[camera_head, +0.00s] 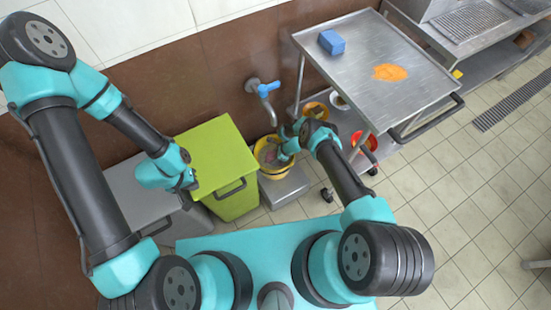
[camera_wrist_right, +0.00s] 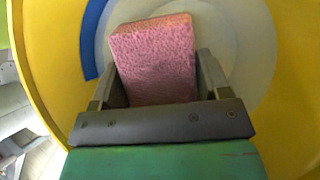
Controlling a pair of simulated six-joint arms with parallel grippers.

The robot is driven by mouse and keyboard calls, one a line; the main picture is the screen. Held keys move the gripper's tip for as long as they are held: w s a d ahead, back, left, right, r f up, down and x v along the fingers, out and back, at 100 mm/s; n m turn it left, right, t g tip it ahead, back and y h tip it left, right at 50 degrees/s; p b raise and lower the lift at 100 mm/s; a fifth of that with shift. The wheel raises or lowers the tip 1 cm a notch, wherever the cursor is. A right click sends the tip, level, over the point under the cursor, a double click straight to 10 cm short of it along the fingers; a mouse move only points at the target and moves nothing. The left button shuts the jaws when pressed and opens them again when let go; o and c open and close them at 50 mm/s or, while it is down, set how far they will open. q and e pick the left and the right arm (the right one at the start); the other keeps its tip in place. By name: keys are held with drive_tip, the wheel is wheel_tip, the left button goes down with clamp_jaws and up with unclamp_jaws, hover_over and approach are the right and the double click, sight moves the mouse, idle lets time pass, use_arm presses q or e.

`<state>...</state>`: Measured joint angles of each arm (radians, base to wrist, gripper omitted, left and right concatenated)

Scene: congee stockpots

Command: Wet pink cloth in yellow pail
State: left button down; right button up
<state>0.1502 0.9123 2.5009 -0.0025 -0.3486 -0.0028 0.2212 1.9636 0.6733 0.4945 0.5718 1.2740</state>
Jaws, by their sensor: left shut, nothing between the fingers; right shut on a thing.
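The yellow pail (camera_head: 258,150) stands on a grey block beneath the wall tap, and its yellow wall (camera_wrist_right: 42,70) surrounds the right wrist view. The pink cloth (camera_wrist_right: 152,60) looks like a folded, speckled block. My right gripper (camera_head: 280,153) reaches into the pail's mouth. In the right wrist view its two fingers (camera_wrist_right: 155,80) are shut on the cloth, one on each side, over the pail's pale inside. Whether the cloth touches the pail bottom or is wet, I cannot tell. My left gripper (camera_head: 190,183) is shut and empty, beside the lime-green bin.
The lime-green bin (camera_head: 212,155) stands left of the pail. The blue-handled tap (camera_head: 266,88) juts from the wall above it. A steel cart (camera_head: 350,55) at right carries a blue sponge (camera_head: 332,42) and an orange spill (camera_head: 390,72); a red bowl (camera_head: 368,140) sits on its lower shelf.

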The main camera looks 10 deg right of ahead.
wheel_tip(320, 180, up, 14)
idle(1.8)
